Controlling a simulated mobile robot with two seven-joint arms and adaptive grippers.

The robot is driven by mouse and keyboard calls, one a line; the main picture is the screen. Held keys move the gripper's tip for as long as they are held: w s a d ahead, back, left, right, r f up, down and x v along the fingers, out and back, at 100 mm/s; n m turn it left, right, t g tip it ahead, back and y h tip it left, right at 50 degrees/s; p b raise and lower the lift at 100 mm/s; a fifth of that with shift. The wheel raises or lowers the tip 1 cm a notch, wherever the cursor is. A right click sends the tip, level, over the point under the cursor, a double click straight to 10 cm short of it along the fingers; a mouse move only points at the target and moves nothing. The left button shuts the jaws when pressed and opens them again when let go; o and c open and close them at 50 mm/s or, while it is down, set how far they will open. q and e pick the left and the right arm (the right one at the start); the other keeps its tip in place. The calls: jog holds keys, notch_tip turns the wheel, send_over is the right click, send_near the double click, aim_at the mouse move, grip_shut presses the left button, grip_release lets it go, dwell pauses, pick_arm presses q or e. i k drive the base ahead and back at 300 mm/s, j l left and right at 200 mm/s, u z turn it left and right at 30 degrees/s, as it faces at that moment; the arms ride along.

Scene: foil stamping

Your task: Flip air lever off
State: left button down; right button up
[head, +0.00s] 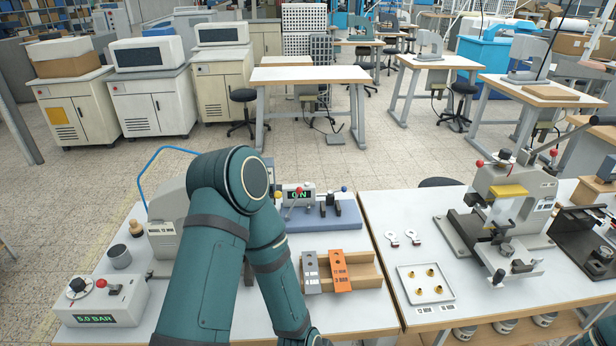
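Neither of my grippers shows.
A white control box (110,300) reading "5.0 BAR" stands front left, near a grey cup (119,256). A wooden block (365,268) carries a grey and an orange plate (340,270). On the right table are a tray (426,298) and a press (505,215).

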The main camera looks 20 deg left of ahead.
aim_at(101, 284)
jog(key=u, duration=2.3)
